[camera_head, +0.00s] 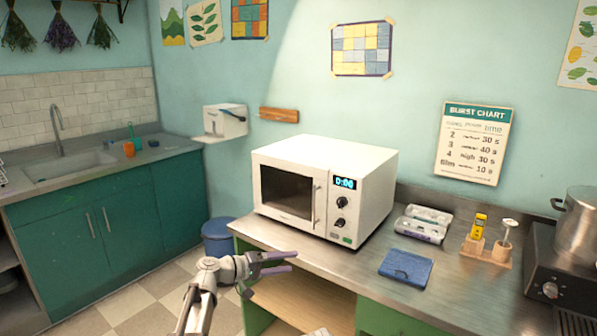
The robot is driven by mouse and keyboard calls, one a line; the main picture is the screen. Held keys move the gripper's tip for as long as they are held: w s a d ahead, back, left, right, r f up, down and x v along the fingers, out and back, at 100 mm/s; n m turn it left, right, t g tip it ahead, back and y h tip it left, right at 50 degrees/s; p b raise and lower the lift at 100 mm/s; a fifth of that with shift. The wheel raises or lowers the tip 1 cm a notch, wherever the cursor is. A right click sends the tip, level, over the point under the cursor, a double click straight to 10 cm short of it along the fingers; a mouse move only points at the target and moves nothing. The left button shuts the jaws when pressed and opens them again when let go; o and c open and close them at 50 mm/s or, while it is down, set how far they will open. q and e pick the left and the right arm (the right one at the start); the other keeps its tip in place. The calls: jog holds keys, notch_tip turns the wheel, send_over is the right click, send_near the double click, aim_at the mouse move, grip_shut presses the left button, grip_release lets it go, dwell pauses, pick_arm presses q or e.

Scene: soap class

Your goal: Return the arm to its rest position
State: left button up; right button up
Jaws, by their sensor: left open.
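My left arm comes up from the bottom of the head view. Its gripper (275,264) is open and nothing shows between its fingers. It is in front of the counter's (303,251) front edge, below and in front of the white microwave (365,178). The microwave stands on the counter with its door shut and its display lit. My right gripper is not in view.
A wooden holder (487,251), a stove (545,262) and a metal pot (577,226) stand further right. A blue bin (217,237) is on the floor at left.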

pick_arm(q)
jog(key=s+d+f+m+g+y, duration=0.2)
jog(key=s+f+g+y, duration=0.25)
jog(key=s+f, duration=0.55)
jog(key=s+d+f+m+g+y, duration=0.3)
jog(key=s+f+y, duration=0.25)
jog(key=s, duration=0.85)
jog(key=s+a+f+y, duration=0.2)
jog(key=s+a+y, duration=0.3)
jog(key=s+a, duration=0.25)
notch_tip(320, 180, up, 14)
jog(key=p, duration=1.4)
jog(key=shift+s+d+m, duration=0.2)
jog(key=shift+s+m, duration=0.05)
jog(key=shift+m, duration=0.15)
jog(key=shift+o, duration=0.4)
jog(key=shift+f, duration=0.1)
